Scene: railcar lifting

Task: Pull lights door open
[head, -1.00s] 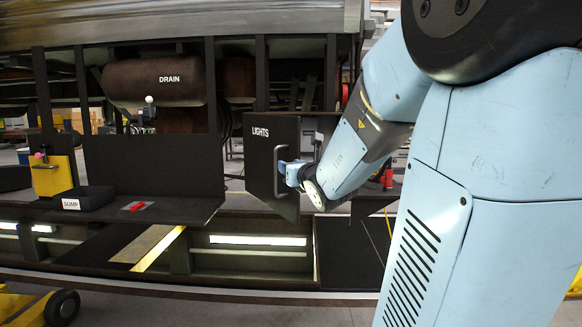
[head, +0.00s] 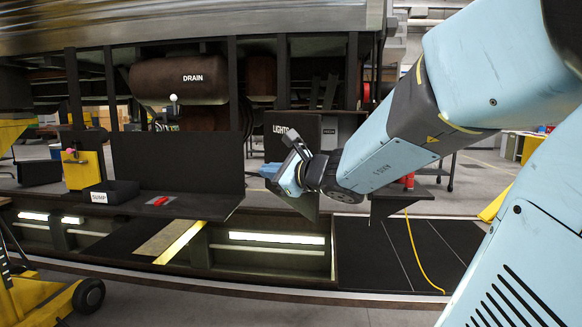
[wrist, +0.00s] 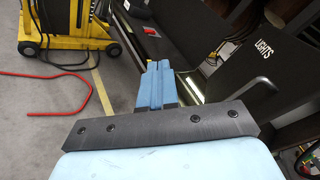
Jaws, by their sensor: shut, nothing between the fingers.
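The lights door (head: 276,145) is a dark panel marked LIGHTS, standing partly swung out from its box in the head view. In the wrist view the door (wrist: 240,75) fills the right side, with its grey bar handle (wrist: 265,84) to the right of my fingers. My gripper (head: 268,171) is in front of the door in the head view and hides its handle there. In the wrist view my gripper (wrist: 155,68) has its blue fingers together with nothing between them, and they are apart from the handle.
A black shelf carries a SUMP tray (head: 115,190) and a red item (head: 160,201). A yellow wheeled cart (head: 65,300) stands at lower left. A yellow cable (head: 415,250) lies on the dark floor at right. A red hose (wrist: 50,112) lies on the floor.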

